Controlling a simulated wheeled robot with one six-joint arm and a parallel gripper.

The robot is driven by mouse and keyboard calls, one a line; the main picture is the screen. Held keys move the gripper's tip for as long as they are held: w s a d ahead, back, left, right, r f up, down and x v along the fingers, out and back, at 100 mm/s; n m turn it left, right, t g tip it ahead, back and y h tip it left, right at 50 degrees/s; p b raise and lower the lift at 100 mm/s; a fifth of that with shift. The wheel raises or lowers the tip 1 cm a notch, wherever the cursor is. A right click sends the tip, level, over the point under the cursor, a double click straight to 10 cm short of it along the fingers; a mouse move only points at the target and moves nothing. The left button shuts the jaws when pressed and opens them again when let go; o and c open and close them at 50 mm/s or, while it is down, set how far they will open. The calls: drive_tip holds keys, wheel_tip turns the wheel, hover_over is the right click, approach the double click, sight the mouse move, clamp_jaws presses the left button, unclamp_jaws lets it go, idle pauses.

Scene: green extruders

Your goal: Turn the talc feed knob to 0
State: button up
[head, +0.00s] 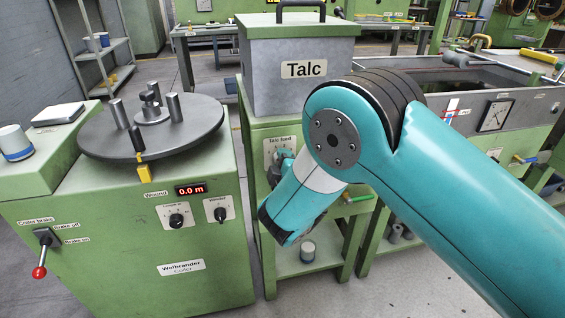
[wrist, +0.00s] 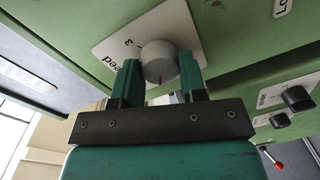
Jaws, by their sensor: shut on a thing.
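In the wrist view my gripper (wrist: 160,72) is shut on the knob, one finger on each side. Part of the dial is hidden; a "3" shows on the plate. In the head view the talc feed plate (head: 277,147) is on the green stand under the grey Talc box (head: 290,85). My arm and gripper hide most of the knob there.
A green coiler cabinet (head: 130,240) with a round turntable (head: 165,133), two knobs and a red-tipped brake lever (head: 40,262) stands to the left. A tank with a gauge (head: 494,115) stands to the right. A small container (head: 307,251) sits on the stand's lower shelf.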

drive_tip(key=shift+a, duration=0.15)
drive_tip(key=o, duration=0.9)
drive_tip(key=shift+s, duration=0.1)
drive_tip(key=b+v, duration=1.3)
drive_tip(key=v, duration=0.4)
drive_tip(key=shift+s, duration=0.15)
drive_tip(key=shift+d+r, duration=0.1)
drive_tip(key=shift+d, duration=0.1)
